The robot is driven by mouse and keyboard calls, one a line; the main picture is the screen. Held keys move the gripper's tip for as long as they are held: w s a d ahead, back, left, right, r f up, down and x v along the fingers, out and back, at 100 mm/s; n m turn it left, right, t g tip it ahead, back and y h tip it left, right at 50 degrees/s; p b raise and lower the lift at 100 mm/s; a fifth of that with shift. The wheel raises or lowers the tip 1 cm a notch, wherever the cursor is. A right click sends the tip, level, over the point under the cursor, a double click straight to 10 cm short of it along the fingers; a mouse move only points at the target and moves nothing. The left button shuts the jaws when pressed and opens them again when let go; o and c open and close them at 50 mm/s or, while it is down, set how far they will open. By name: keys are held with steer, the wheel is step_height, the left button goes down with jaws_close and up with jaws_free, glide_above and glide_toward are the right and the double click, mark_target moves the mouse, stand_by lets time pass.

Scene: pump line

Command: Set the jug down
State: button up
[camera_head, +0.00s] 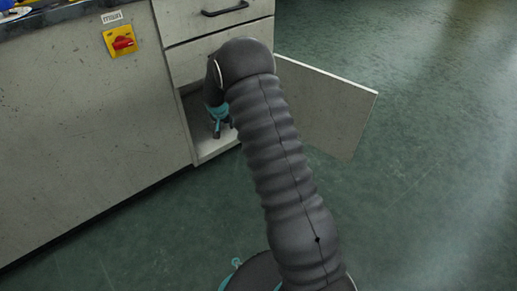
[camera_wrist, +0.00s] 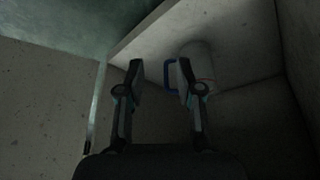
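A pale jug (camera_wrist: 203,62) with a blue handle (camera_wrist: 169,75) is inside the open cabinet, on its light bottom panel in the wrist view. My gripper (camera_wrist: 160,70) is open, its two fingers well apart with nothing clamped between them. The right finger covers part of the jug and of the handle; the handle shows just left of that finger. I cannot tell whether the finger touches the jug. In the head view my gripper (camera_head: 219,127) reaches down into the cabinet opening, and the jug is hidden there.
The cabinet door (camera_head: 325,108) stands open to the right. Closed drawers (camera_head: 215,22) are above the opening. A yellow plate with a red switch (camera_head: 122,42) is on the grey front at the left. The green floor (camera_head: 430,150) is clear at the right.

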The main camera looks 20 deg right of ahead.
steer(key=s+d+r+n, duration=0.1)
steer(key=s+r, duration=0.9)
steer(key=r, duration=0.4)
steer(key=s+d+r+n, duration=0.1)
steer(key=s+r, duration=0.9)
steer(key=r, duration=0.3)
steer(key=s+a+r+n+y, duration=0.1)
steer(key=s+r, duration=0.1)
steer(key=s, duration=1.1)
steer(key=s+a+r+n+t+y, duration=0.1)
steer(key=s+r, duration=0.1)
steer(key=s, duration=1.1)
steer(key=shift+s+n, duration=0.35)
steer(key=shift+n, duration=0.05)
steer(key=shift+r, duration=0.1)
